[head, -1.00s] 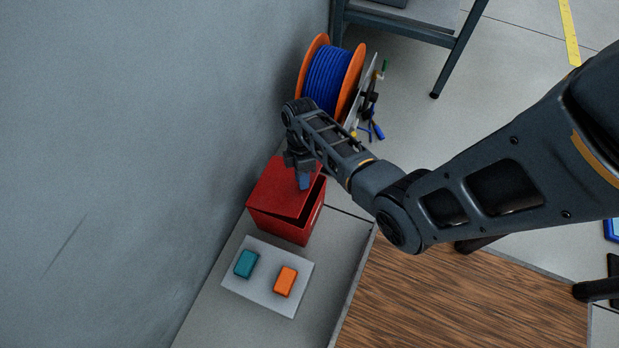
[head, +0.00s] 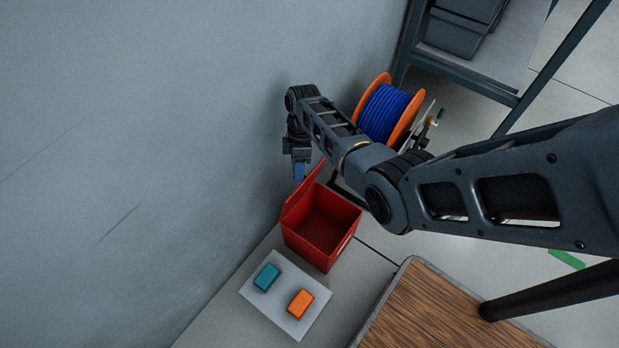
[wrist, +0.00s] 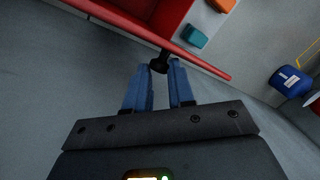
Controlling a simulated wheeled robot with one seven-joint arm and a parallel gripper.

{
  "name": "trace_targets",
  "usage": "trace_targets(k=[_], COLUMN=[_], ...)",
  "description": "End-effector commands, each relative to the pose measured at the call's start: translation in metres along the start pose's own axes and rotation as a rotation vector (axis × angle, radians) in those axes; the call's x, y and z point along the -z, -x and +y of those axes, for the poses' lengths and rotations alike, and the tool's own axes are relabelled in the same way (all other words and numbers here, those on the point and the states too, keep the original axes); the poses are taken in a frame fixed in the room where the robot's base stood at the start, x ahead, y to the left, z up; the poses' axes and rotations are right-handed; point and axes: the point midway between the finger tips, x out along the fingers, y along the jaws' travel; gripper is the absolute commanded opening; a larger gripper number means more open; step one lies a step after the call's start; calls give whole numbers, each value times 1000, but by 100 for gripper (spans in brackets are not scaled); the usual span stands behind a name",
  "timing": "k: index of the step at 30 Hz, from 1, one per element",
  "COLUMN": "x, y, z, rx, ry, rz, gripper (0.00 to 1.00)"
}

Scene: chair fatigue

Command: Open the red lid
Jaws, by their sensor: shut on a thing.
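The red box (head: 323,258) stands on the grey surface with its inside open to view and looking empty. Its red lid (head: 301,192) is swung up and leans toward the wall side. In the wrist view the lid (wrist: 205,62) shows as a red panel across the top, with a black knob (wrist: 159,66) on it. My gripper (head: 299,178) is at the lid's upper edge. In the wrist view its blue fingertips (wrist: 162,72) are shut on the black knob. The lid's hinge is hard to make out.
A grey plate (head: 277,312) with a teal block (head: 266,277) and an orange block (head: 300,304) lies in front of the box. An orange reel of blue cable (head: 384,113) stands behind. The grey wall (head: 150,130) is close on the left. A wooden tabletop (head: 430,310) is at the lower right.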

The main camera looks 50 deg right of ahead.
Motion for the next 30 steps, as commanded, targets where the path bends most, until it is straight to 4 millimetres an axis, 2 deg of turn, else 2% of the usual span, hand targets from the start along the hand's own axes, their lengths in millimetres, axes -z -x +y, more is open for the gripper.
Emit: trace_targets(k=[1, 4, 22, 23, 30], x=[-7, -4, -1, -1, 0], y=[-7, -8, -11, -11, -10], z=[9, 12, 13, 13, 12], rx=[-19, -16, -8, -8, -7], ry=[-13, -15, -17, -16, -15], rz=[-7, -8, -9, -10, -11], gripper=[0, 0, 0, 24, 47])
